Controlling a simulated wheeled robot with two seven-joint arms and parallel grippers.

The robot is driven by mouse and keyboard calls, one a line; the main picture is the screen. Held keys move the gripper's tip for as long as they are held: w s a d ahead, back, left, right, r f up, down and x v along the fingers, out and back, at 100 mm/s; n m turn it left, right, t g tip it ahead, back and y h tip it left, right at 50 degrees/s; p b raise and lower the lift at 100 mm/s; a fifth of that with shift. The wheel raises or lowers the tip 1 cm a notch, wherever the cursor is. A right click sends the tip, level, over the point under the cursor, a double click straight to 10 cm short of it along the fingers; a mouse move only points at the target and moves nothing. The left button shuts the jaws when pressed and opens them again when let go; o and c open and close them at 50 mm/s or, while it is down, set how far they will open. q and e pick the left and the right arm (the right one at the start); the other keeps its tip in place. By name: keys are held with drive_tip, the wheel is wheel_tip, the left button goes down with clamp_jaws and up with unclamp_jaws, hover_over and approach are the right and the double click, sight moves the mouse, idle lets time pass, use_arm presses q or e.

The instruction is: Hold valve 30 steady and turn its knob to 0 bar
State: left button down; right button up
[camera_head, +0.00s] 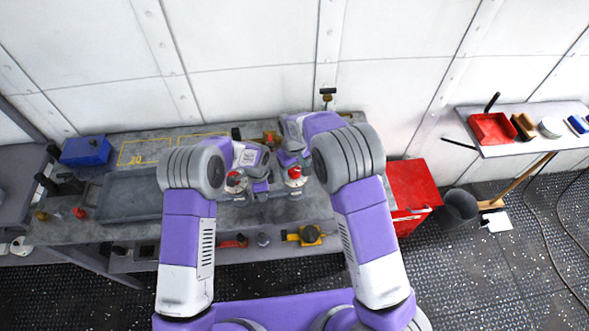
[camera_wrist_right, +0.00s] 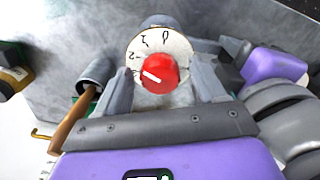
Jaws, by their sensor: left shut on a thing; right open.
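A valve with a red knob (camera_head: 294,172) stands on the grey bench between my two grippers. In the right wrist view its white dial (camera_wrist_right: 176,43) has dark figures, and the red knob (camera_wrist_right: 163,66) carries a white mark. I cannot read the valve's label.
Another red-knobbed valve (camera_head: 236,179) stands left, close to my left arm. A blue box (camera_head: 85,151) and yellow outlines marked 20 lie on the bench's left. A red cabinet (camera_head: 412,187) stands right of the bench. A wooden-handled tool (camera_wrist_right: 70,120) shows near my right gripper.

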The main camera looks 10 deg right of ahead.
drive_tip(key=shift+f, duration=0.2)
drive_tip(key=c, duration=1.1)
drive_tip(key=shift+m, duration=0.4)
drive_tip(key=m, duration=0.5)
drive_tip(key=shift+m, duration=0.4)
drive_tip(key=m, duration=0.6)
drive_tip(key=shift+m, duration=0.3)
